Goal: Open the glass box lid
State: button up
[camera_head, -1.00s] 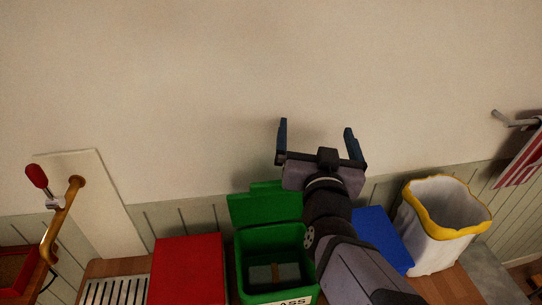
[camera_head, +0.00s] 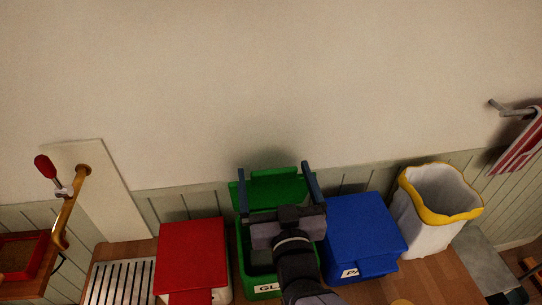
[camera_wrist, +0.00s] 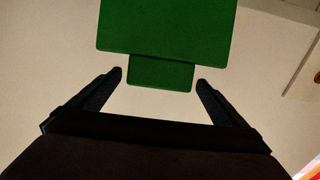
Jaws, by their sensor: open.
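The green glass box (camera_head: 241,268) stands on the wooden counter in the head view, with part of a "GL" label on its front. Its green lid (camera_head: 281,190) stands raised at the back, against the wall side. My gripper (camera_head: 279,180) is open and empty, its two dark fingers spread over the box in front of the lid. In the wrist view the lid (camera_wrist: 165,25) fills the top middle, and its tab (camera_wrist: 160,74) lies between my gripper's fingertips (camera_wrist: 160,80) in the picture. I cannot tell whether they touch. My arm hides much of the box's inside.
A closed red box (camera_head: 190,250) stands to the left and a closed blue box (camera_head: 362,228) to the right. A white bin with a yellow rim (camera_head: 440,217) is farther right. A slatted metal rack (camera_head: 118,283) lies at the left. The plain wall is behind.

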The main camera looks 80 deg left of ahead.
jog(key=shift+a+p, duration=1.15)
jog(key=shift+a, duration=1.65)
jog(key=shift+c, duration=0.6)
jog(key=c, duration=1.4)
jog(key=a+b, duration=0.2)
jog(key=shift+a, duration=0.3)
jog(key=o, duration=1.3)
jog(key=shift+o, duration=1.1)
jog(key=shift+a, duration=0.15)
